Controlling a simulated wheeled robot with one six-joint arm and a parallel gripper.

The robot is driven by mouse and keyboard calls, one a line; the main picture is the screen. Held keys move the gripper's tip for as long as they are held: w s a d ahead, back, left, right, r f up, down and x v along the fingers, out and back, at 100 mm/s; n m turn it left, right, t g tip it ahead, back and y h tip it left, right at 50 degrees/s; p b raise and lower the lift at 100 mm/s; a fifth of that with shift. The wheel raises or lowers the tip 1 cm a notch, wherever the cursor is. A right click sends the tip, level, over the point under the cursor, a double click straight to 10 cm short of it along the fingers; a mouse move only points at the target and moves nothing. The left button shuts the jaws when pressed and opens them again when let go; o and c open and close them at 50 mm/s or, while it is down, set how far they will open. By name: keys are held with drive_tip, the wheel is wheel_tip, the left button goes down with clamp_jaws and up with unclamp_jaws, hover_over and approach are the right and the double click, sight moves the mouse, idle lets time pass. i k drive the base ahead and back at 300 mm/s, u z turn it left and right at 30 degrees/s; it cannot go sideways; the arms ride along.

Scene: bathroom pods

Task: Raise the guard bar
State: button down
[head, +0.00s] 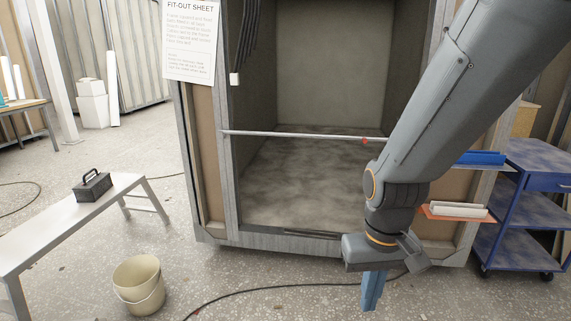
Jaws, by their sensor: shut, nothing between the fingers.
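The guard bar (300,135) is a thin grey rod lying level across the open front of the pod (216,215). Its left end meets the pod's left upright. A small red part (364,140) shows on it near my arm, and its right end is hidden behind my arm. My gripper (371,292) points down at the lower right, in front of the pod's sill and well below the bar. Its blue fingers are together and hold nothing. It is apart from the bar.
A bench (60,225) with a black toolbox (92,186) stands at the left. A beige bucket (138,283) and a black cable (280,287) are on the floor in front. A blue trolley (530,190) stands at the right. The pod's inside floor is clear.

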sight(365, 139)
drive_tip(key=z, duration=0.45)
drive_tip(key=i, duration=1.2)
drive_tip(key=z, duration=0.45)
